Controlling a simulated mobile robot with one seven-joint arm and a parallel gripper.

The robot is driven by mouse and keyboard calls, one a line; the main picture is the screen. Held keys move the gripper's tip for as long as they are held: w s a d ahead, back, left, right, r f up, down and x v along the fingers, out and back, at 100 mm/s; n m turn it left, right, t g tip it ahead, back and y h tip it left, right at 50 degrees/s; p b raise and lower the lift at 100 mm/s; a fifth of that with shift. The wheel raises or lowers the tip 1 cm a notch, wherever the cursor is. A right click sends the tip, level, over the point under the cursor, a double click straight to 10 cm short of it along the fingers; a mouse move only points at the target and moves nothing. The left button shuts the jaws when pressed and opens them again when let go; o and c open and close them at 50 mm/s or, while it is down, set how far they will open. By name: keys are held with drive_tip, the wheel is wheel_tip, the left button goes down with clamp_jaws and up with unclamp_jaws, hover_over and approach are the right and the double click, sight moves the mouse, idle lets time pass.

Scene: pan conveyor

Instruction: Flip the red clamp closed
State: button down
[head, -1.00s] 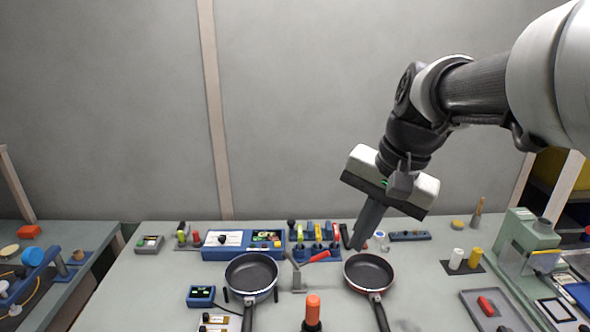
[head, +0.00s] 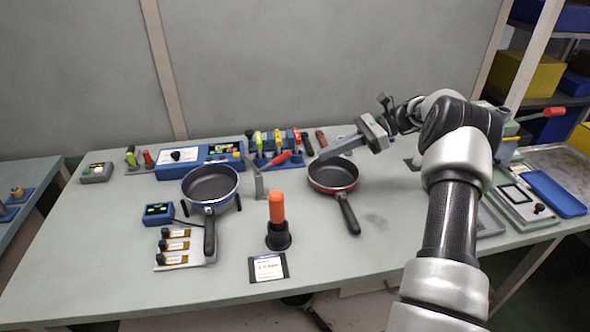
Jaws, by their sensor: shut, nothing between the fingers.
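The red clamp (head: 280,158) shows in the head view as a slanted red handle on a grey metal bracket, between the two pans. Its handle leans up toward the right. My gripper (head: 323,155) reaches in from the right, with its shut fingers pointing left and slightly down. The fingertips appear over the back part of the red-rimmed pan (head: 330,182), to the right of the clamp handle and apart from it. Nothing shows between the fingers. The exact height of the fingertips above the pan is hard to tell.
A blue-rimmed pan (head: 210,190) sits left of the clamp. A blue tool rack (head: 262,160) stands behind the clamp, with a blue control box (head: 180,163) to its left. An orange-handled tool (head: 277,215) stands upright in front. The bench front right of centre is clear.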

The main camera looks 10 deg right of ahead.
drive_tip(key=shift+m+t+y, duration=0.4)
drive_tip(key=shift+m+y, duration=0.4)
drive_tip(key=d+f, duration=0.1)
drive_tip(key=f, duration=0.1)
drive_tip(key=d+f, duration=0.1)
drive_tip(key=f, duration=0.1)
drive_tip(key=shift+w+d+b, duration=0.3)
drive_tip(key=shift+b, duration=0.05)
drive_tip(key=shift+a, duration=0.1)
drive_tip(key=b+x, duration=0.1)
drive_tip(key=x, duration=0.9)
drive_tip(key=shift+f, duration=0.15)
drive_tip(key=r, duration=0.1)
drive_tip(key=a+r, duration=0.2)
drive_tip(key=shift+w+r, duration=0.3)
drive_tip(key=shift+w, duration=0.05)
drive_tip(key=shift+r, duration=0.1)
